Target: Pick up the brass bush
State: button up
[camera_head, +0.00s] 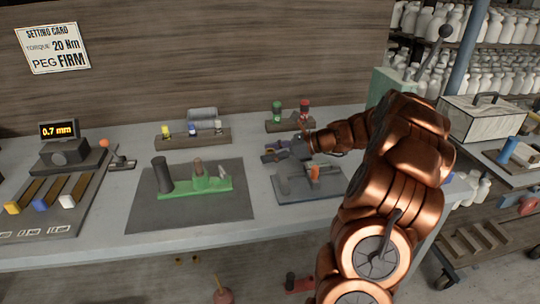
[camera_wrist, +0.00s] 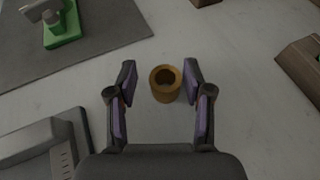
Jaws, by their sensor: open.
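The brass bush (camera_wrist: 165,93) is a short yellow-brown ring with an open, dark bore. In the wrist view it stands upright on the pale bench top, between my gripper's two fingers and nearer the right one. My gripper (camera_wrist: 160,68) is open, with purple-padded fingers either side of the bush and a gap at each side. How far the fingertips are above the bench is hard to tell. In the head view my gripper (camera_head: 274,152) is low over the bench, behind the grey fixture (camera_head: 292,188). I cannot make out the bush there.
A green fixture (camera_head: 212,187) sits on a dark mat (camera_head: 150,213) to the left. A wooden rack (camera_head: 205,137) with small coloured-topped pieces stands behind, and another block (camera_head: 283,126) holds green and red knobs. Bare bench surrounds the bush.

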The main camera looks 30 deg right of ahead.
grip_shut()
dwell(0.4)
